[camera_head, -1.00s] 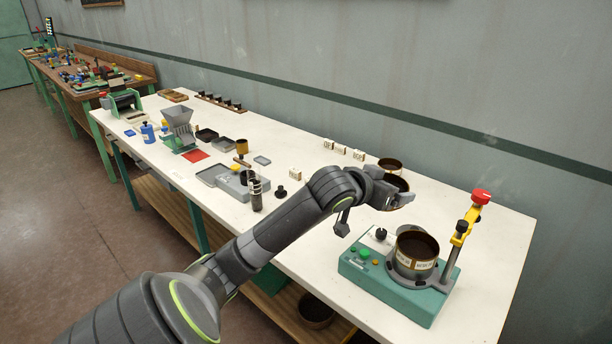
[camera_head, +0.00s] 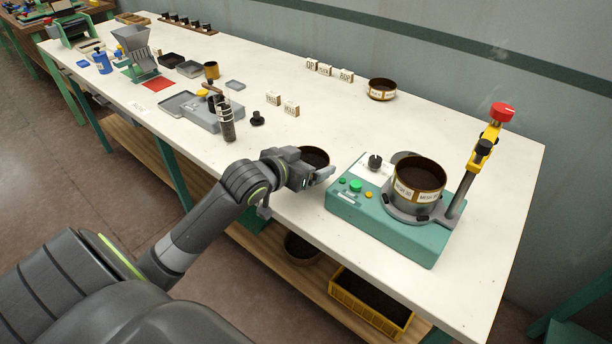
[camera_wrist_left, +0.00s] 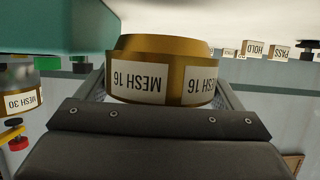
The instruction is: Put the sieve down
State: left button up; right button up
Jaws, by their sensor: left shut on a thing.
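My left gripper (camera_head: 318,176) is shut on a round brass sieve (camera_head: 314,156) just left of the green shaker. In the left wrist view this sieve (camera_wrist_left: 165,72) sits between the fingers, with MESH 16 labels upside down in the picture. It looks level; I cannot tell whether its base touches the white table (camera_head: 290,135). The arm hides part of it in the head view. My right gripper is not in view.
The green shaker (camera_head: 385,235) bears a stack labelled MESH 30 (camera_head: 417,182) beside a post with a red knob (camera_head: 502,112). Another sieve (camera_head: 381,89) stands farther back, near letter blocks (camera_head: 328,70). A grey scale (camera_head: 212,115) stands left. Bare tabletop lies behind the gripper.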

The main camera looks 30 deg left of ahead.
pick_arm(q)
notch_tip(320, 180, down, 4)
jog(key=shift+f+b, duration=0.1)
jog(key=shift+b, duration=0.2)
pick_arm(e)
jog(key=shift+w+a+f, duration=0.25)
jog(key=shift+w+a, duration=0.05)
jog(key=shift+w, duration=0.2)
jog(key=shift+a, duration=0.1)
pick_arm(q)
jog(key=o, duration=0.8)
jog(key=p+v, duration=0.1)
jog(key=v, duration=1.1)
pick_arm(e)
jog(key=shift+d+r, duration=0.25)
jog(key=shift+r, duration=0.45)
